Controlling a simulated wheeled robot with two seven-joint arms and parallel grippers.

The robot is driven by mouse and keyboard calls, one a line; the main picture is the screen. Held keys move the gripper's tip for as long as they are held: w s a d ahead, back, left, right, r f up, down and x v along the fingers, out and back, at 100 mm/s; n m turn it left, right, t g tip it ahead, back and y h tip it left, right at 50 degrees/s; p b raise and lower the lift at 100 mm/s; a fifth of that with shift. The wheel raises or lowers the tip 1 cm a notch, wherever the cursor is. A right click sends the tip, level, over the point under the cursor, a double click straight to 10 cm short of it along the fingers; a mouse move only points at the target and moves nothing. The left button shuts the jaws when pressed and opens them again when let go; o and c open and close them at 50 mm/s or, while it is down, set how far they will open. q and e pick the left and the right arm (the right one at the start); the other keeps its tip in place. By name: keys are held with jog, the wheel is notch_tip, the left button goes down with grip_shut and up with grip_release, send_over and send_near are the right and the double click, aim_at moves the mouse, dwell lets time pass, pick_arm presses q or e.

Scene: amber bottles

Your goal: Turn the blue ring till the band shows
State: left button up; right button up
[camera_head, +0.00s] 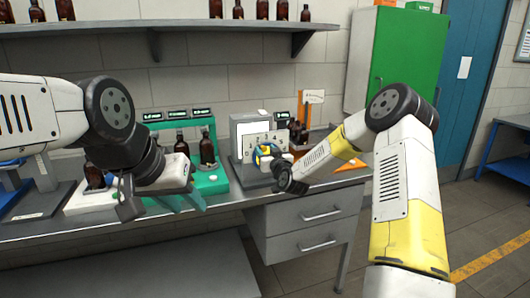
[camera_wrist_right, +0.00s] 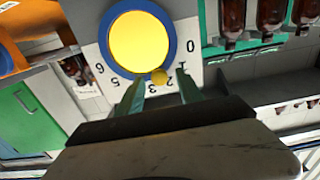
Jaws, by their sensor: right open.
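The blue ring (camera_wrist_right: 112,20) runs around a yellow disc (camera_wrist_right: 140,42) on a white plate with numbers, in the right wrist view. In the head view the ring (camera_head: 256,154) is partly hidden by my right arm and gripper (camera_head: 272,157). My left gripper (camera_head: 188,204) is over the bench's front edge, away from the ring; its finger gap is unclear.
Amber bottles (camera_head: 207,147) stand in a green rack (camera_head: 212,184) left of the dial unit (camera_head: 245,172). More bottles stand on the shelf (camera_head: 110,27) above. A drawer unit (camera_head: 310,222) is under the bench, and a green cabinet (camera_head: 408,60) is at the right.

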grip_shut()
jog(key=shift+d, duration=0.1)
jog(key=m, duration=0.1)
jog(key=d+m, duration=0.1)
jog(key=m, duration=0.1)
jog(key=d+m, duration=0.1)
jog(key=m, duration=0.1)
jog(key=shift+w+d+r, duration=0.1)
jog(key=shift+w+r, duration=0.1)
jog(key=shift+w, duration=0.2)
grip_release()
jog(key=shift+s, duration=0.1)
jog(key=v, duration=0.7)
jog(key=shift+s, duration=0.25)
jog(key=shift+d+r, duration=0.1)
